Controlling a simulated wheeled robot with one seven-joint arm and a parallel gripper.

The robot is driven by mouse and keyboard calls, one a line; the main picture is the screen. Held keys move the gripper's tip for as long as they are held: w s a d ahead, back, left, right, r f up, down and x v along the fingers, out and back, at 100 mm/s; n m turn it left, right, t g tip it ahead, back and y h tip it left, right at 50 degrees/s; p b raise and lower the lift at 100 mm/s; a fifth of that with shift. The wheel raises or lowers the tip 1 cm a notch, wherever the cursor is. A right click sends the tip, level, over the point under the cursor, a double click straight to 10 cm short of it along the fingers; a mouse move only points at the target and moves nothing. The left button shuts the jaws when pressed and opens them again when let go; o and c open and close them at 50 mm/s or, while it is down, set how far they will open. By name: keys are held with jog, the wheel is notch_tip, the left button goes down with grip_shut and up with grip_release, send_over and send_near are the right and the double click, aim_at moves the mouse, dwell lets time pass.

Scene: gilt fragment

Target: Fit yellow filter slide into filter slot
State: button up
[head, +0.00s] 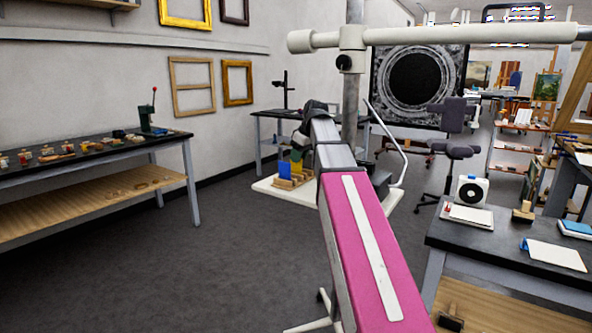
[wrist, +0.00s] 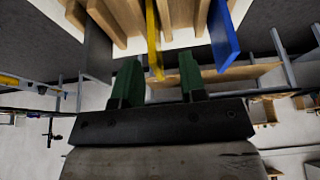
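The yellow filter slide (wrist: 152,38) stands on edge in a wooden rack (wrist: 182,12) in the wrist view. A blue slide (wrist: 223,36) stands right of it. My gripper (wrist: 158,62) is open, its two green fingers on either side of the yellow slide's lower end in the picture, with a gap visible on both sides. In the head view the yellow slide (head: 296,166), blue slide (head: 284,170) and rack (head: 291,184) are small, under my gripper (head: 298,150), and partly hidden by the arm. I cannot make out the filter slot for certain.
The rack sits on a white tray (head: 266,188) beside an upright post (head: 350,95) with a white crossbar (head: 450,35). A cluttered bench (head: 90,155) stands left and a dark table (head: 470,236) right.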

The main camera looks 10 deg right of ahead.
aim_at(296, 168)
jog(key=x, duration=0.4)
jog(key=shift+w+d, duration=0.1)
jog(key=shift+w, duration=0.15)
jog(key=shift+r, duration=0.1)
grip_shut()
